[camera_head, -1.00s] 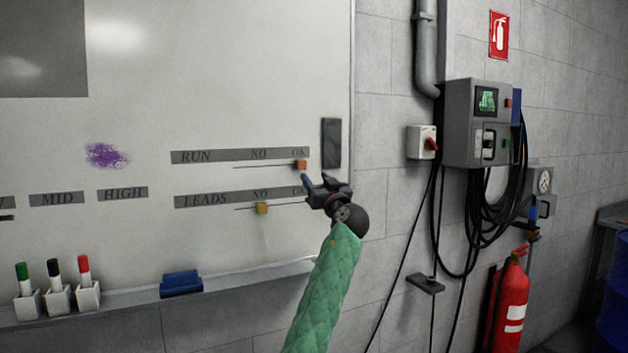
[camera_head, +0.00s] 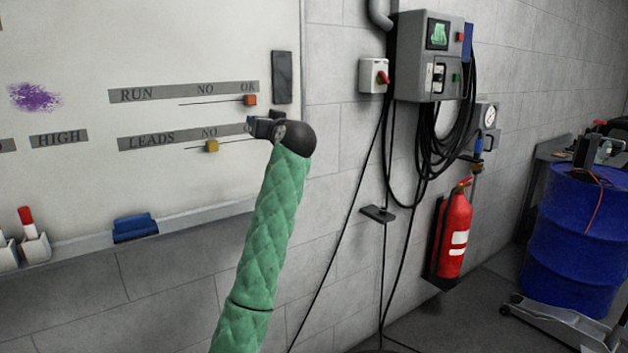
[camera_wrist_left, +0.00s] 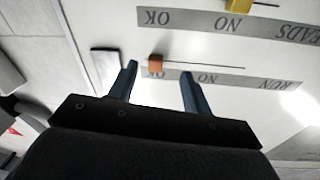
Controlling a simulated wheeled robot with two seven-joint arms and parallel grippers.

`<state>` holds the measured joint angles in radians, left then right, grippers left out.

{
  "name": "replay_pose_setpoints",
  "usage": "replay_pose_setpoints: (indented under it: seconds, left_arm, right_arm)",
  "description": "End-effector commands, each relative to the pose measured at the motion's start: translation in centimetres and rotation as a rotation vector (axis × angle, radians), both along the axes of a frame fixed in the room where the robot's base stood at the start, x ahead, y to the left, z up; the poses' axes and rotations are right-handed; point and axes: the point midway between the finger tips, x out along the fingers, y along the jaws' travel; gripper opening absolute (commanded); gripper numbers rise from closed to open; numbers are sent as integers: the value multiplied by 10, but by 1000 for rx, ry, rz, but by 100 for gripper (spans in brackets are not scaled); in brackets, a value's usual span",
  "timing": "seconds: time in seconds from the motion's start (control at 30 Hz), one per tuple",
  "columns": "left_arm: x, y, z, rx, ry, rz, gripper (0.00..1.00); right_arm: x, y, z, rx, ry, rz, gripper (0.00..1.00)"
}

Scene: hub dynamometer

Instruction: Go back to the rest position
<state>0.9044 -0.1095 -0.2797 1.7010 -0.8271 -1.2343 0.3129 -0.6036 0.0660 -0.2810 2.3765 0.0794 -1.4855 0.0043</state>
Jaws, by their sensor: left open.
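My left gripper (camera_head: 258,126) is in front of the whiteboard (camera_head: 60,180), near the right end of the LEADS row, and hides that row's OK end in the head view. In the left wrist view its two blue fingers (camera_wrist_left: 160,85) are spread apart with nothing held between them. The orange slider (camera_head: 250,100) sits under OK on the RUN line; in the wrist view it (camera_wrist_left: 155,62) shows between the fingertips, whether touching or apart I cannot tell. The yellow slider (camera_head: 211,146) sits under NO on the LEADS line. My right gripper is not in view.
A dark plate (camera_head: 282,77) is on the board's right edge. A grey control box (camera_head: 428,55) with hanging black cables, a red-knobbed switch (camera_head: 373,76) and a fire extinguisher (camera_head: 455,230) are on the wall. A blue drum (camera_head: 573,240) stands at right. A blue eraser (camera_head: 135,228) lies on the ledge.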

Motion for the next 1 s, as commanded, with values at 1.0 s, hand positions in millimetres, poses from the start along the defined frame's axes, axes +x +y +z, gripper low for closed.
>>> replay_pose_setpoints:
  seconds: [1.0]
  left_arm:
    - [-186,-18,-244,-166,537,-537,49]
  right_arm:
    - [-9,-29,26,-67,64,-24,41]
